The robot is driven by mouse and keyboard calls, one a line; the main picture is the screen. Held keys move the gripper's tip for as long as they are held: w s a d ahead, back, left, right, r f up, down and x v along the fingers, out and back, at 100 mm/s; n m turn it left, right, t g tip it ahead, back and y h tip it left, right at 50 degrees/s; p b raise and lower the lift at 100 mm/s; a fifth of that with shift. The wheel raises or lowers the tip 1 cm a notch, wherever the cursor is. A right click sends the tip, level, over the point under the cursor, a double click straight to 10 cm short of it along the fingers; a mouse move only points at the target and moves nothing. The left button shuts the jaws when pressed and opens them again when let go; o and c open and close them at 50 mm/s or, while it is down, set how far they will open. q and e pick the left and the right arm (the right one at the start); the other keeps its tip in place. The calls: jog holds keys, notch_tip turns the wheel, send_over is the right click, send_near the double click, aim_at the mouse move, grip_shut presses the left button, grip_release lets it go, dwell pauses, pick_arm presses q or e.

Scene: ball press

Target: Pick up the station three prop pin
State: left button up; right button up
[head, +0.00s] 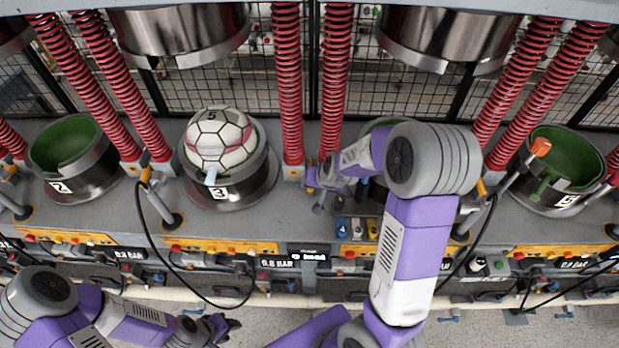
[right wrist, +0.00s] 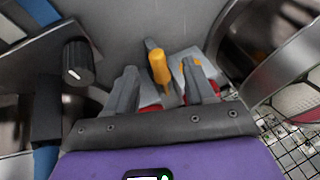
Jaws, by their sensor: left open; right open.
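Station three's cup (head: 228,190), marked 3, holds a white ball (head: 218,138) with dark and pink lines. My right gripper (head: 314,182) is beside the spring bases to the right of this cup. In the right wrist view its two fingers (right wrist: 160,92) are open. A yellow-orange pin (right wrist: 158,66) shows between and just beyond the fingertips, beside a pale block; I cannot tell whether they touch it. It appears to be the station three prop pin. In the head view it is hidden or too small to tell. My left gripper (head: 226,324) is open and empty, low at the left.
Red springs (head: 288,80) rise close to my right gripper. A dark knob (right wrist: 77,62) is left of its fingers, and a metal cup wall (right wrist: 282,45) is at right. Neighbouring cups (head: 75,180) stand along the bench. A black cable (head: 165,260) loops in front.

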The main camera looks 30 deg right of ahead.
aim_at(311, 190)
jog(key=x, duration=0.2)
jog(key=b+x, duration=0.1)
jog(key=x, duration=0.1)
jog(key=shift+s+d+f, duration=0.2)
jog(key=shift+s, duration=0.1)
jog(key=shift+w+f, duration=0.25)
jog(key=shift+r, duration=0.1)
grip_shut()
